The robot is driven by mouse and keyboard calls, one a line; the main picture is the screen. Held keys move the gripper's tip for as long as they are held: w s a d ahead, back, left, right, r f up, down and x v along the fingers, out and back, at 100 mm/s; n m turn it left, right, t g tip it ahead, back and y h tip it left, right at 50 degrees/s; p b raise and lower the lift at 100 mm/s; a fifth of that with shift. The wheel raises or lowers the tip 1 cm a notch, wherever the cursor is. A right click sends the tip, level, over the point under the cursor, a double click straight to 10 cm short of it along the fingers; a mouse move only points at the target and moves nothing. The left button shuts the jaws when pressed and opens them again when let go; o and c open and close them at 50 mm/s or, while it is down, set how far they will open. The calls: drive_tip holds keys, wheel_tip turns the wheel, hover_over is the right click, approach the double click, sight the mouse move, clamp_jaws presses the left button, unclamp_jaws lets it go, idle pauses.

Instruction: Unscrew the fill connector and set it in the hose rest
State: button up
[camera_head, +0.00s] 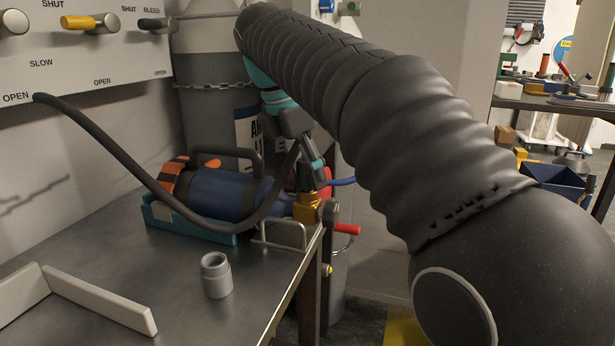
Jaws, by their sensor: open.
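My gripper (308,168) is open and points down just above the brass valve block (306,208) at the neck of a blue cylinder (222,193). A black hose (120,158) runs from the wall panel, sags across the cylinder and rises to my gripper. The fill connector at the hose's end is mostly hidden by my fingers, and I cannot tell whether they touch it. A grey open-topped cup (216,276), which looks like the hose rest, stands empty-looking on the bench in front of the cylinder.
The cylinder lies in a teal cradle (185,228). A wire bracket (280,236) stands beside the valve, near the bench's right edge. A red handle (347,229) sticks out past that edge. White low walls (98,300) stand at front left. A chained grey tank (208,110) is behind.

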drive_tip(key=m+g, duration=0.1)
drive_tip(key=m, duration=0.5)
drive_tip(key=shift+g, duration=0.4)
drive_tip(key=shift+c, duration=0.2)
clamp_jaws()
drive_tip(key=n+t, duration=0.1)
drive_tip(key=n, duration=0.6)
drive_tip(key=n+t, duration=0.1)
drive_tip(key=n, duration=0.2)
drive_tip(key=shift+t+y, duration=0.3)
drive_tip(key=n+y, duration=0.1)
drive_tip(key=n, duration=0.4)
drive_tip(key=shift+t, duration=0.4)
drive_tip(key=n+y, duration=0.2)
drive_tip(key=n, duration=0.3)
